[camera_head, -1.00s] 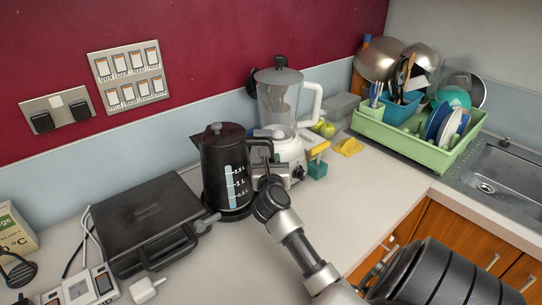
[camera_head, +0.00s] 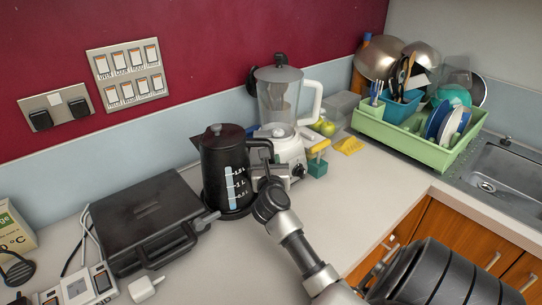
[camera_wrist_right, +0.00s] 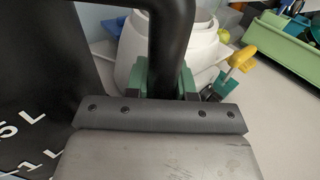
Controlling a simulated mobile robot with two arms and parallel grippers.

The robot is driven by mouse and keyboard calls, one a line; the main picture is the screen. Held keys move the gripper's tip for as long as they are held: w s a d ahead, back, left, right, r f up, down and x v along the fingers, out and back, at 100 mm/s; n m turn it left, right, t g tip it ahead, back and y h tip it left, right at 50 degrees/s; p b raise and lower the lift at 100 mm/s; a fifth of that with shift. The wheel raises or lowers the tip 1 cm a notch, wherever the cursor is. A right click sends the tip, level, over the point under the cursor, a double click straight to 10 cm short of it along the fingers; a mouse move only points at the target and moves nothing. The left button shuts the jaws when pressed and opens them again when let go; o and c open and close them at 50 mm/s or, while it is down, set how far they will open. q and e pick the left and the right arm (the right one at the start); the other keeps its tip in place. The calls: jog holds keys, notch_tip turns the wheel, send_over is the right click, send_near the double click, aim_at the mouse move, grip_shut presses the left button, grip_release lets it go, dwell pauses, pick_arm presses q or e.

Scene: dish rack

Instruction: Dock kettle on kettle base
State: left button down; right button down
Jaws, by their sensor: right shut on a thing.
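The black kettle (camera_head: 222,165) stands upright on the counter between the black grill and the blender, with its white level marks facing me. A dark rim (camera_head: 229,212) shows at its foot and looks like the kettle base, but I cannot tell whether the kettle is fully seated on it. My right gripper (camera_head: 264,167) is at the kettle's right side, shut on its handle. In the right wrist view, the black handle (camera_wrist_right: 171,40) passes between the green finger pads (camera_wrist_right: 165,80). My left gripper is not in view.
The black grill (camera_head: 148,215) lies close on the kettle's left. The blender (camera_head: 283,105) stands just behind and right of it. A green dish rack (camera_head: 400,145) and a sink (camera_head: 492,185) are farther right. The counter front right of the kettle is clear apart from my arm.

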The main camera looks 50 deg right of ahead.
jog(key=c, duration=1.2)
grip_release()
jog(key=shift+r, duration=0.1)
jog(key=shift+c, duration=0.2)
jog(key=p+v, duration=0.1)
jog(key=v, duration=1)
jog(key=shift+p, duration=0.3)
jog(key=shift+a, duration=0.1)
